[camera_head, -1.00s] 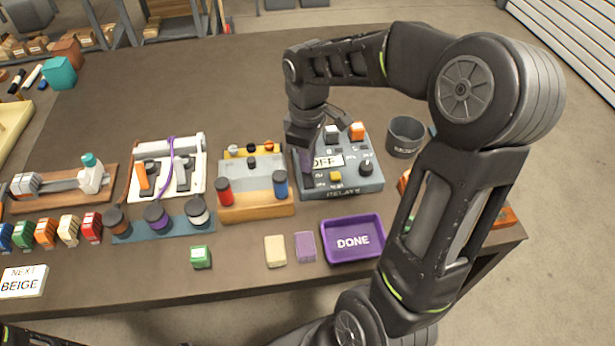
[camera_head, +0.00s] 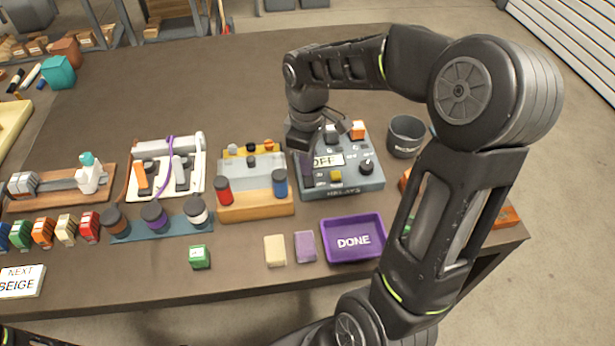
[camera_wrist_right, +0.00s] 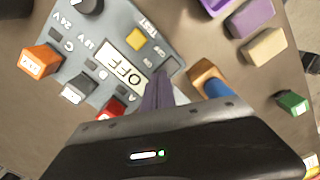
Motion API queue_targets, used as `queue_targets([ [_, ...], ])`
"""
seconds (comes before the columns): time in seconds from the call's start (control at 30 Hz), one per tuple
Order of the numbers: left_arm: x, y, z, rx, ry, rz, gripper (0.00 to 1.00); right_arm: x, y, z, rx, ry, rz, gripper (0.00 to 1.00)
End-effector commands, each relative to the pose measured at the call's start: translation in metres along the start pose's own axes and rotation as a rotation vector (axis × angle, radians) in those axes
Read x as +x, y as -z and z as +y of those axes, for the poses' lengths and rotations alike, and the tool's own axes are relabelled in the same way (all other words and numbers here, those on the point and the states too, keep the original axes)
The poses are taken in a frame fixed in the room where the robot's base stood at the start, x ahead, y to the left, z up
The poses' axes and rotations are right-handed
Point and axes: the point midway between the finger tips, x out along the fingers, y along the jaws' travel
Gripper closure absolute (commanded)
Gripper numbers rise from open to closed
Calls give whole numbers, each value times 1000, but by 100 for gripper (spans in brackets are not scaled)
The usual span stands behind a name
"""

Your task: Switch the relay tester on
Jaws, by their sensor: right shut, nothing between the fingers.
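The relay tester (camera_head: 349,186) is a blue-grey box right of the table's middle. Its display (camera_head: 327,160) reads OFF, also in the right wrist view (camera_wrist_right: 122,74). A yellow button (camera_head: 336,175) and a black knob (camera_head: 366,168) are on its top. My right gripper (camera_head: 307,178) is shut and empty, pointing down over the tester's left front part, left of the yellow button. In the right wrist view its fingertips (camera_wrist_right: 160,82) are close to the panel beside the display. They hide what lies under them; I cannot tell whether they touch. My left gripper is not in view.
Orange (camera_head: 357,130) and grey (camera_head: 331,134) blocks stand at the tester's back. A purple DONE tray (camera_head: 353,254) is in front, a dark cup (camera_head: 406,136) to the right. A wooden stand with red and blue posts (camera_head: 254,206) is close on the left. The table behind is clear.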

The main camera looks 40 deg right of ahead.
Motion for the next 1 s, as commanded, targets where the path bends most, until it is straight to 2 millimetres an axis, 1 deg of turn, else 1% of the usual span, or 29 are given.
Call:
queue_targets([
  [0.33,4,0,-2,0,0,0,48,6,0,0,0,1,-1,100],
  [0.47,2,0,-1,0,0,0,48,5,0,0,0,1,-1,100],
  [0.57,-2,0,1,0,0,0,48,0,0,0,0,1,-1,100],
  [1.0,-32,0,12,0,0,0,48,-40,0,0,0,0,0,100],
])
